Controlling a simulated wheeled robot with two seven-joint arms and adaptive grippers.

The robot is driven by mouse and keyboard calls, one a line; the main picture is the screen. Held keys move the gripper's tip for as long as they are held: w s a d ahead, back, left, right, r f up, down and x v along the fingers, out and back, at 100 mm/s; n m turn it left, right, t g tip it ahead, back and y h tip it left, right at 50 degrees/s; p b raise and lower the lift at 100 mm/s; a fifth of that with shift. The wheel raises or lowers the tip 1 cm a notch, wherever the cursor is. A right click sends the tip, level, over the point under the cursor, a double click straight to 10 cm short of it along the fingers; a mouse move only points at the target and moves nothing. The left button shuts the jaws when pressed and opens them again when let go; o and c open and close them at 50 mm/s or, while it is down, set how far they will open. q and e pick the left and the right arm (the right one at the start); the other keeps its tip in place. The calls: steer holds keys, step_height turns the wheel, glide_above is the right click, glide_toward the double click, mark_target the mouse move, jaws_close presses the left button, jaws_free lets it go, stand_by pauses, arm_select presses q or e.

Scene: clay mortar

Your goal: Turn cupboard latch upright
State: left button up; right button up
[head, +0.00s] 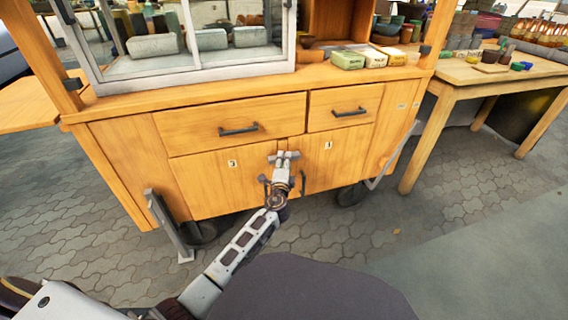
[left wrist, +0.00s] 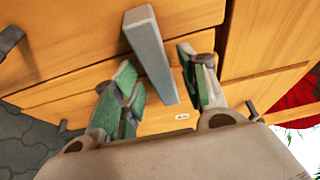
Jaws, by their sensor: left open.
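The cupboard latch (left wrist: 150,52) is a grey bar on the wooden cupboard front. In the left wrist view it runs slanted between the two green-padded fingers of my left gripper (left wrist: 156,62), which are open on either side of it with gaps showing. In the head view my left gripper (head: 284,163) is at the seam between the two lower doors, just under the drawers. There the latch blends with the grey fingers, and its exact tilt is hard to tell. My right gripper is out of view.
The wooden cupboard (head: 195,182) has two drawers with dark handles (head: 238,130) above the doors. A glazed case and packets (head: 347,59) stand on its top. A side table (head: 475,74) with bowls and bottles stands to the right. Paved floor (head: 440,190) is clear in front.

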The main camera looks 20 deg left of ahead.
arm_select(q)
jaws_close()
steer(key=shift+f+n+t, duration=0.2)
steer(key=shift+n+t, duration=0.4)
steer(key=shift+n, duration=1)
steer(key=shift+y, duration=0.3)
steer(key=shift+w+d+f+n+y, duration=0.1)
steer(key=shift+n+y, duration=1.25)
steer(key=shift+n, duration=1.8)
steer(key=shift+w+d+f+n+y, duration=0.15)
steer(key=shift+n+y, duration=1.25)
steer(key=shift+n, duration=1.8)
steer(key=shift+s+d+f+n+y, duration=0.1)
steer(key=shift+n+y, duration=1.25)
steer(key=shift+n, duration=1.8)
